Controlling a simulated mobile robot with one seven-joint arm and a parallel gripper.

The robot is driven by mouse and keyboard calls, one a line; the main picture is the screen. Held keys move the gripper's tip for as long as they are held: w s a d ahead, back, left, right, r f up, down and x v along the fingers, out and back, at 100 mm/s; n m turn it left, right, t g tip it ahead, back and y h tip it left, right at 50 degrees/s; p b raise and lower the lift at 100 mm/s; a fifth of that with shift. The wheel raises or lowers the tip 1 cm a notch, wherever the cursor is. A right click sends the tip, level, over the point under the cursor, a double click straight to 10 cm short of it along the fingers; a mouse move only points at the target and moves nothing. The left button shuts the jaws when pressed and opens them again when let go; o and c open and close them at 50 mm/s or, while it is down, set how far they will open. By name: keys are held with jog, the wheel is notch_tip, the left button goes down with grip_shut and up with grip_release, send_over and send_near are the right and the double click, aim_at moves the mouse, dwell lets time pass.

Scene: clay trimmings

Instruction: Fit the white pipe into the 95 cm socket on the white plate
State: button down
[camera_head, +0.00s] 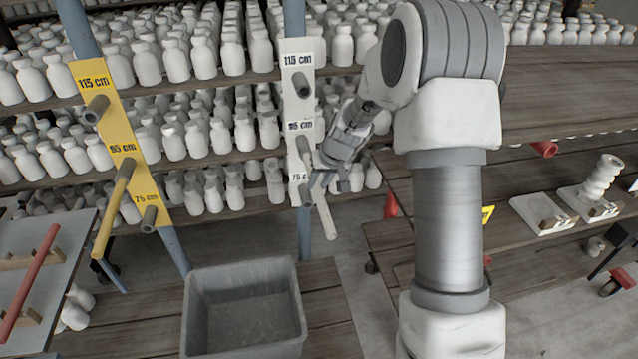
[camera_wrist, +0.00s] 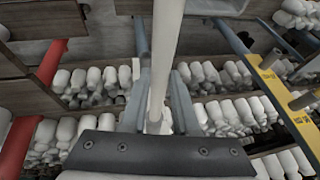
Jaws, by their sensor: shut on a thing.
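The white plate (camera_head: 300,100) stands upright on a post in the head view, labelled 115, 95 and 75 cm. Its 115 cm socket (camera_head: 301,84) is empty. My gripper (camera_head: 328,182) is shut on the white pipe (camera_head: 325,214), in front of the plate's lower part. The pipe slants from near the 95 cm label down to the right, past the 75 cm socket (camera_head: 304,194). Its upper end lies at the 95 cm socket; I cannot tell whether it is inside. In the wrist view the pipe (camera_wrist: 166,45) runs between both fingers (camera_wrist: 158,100).
A yellow plate (camera_head: 118,125) to the left has a yellow pipe (camera_head: 113,210) in its 95 cm socket. A grey bin (camera_head: 245,310) stands below. A red pipe (camera_head: 28,285) lies at far left. Shelves of white bottles (camera_head: 200,130) are behind the plates.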

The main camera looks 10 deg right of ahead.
jog(key=shift+w, duration=0.85)
jog(key=shift+w, duration=0.35)
jog(key=shift+w+p, duration=0.55)
jog(key=shift+w, duration=0.9)
jog(key=c, duration=0.6)
grip_release()
jog(key=v, duration=1.7)
jog(key=shift+r, duration=0.2)
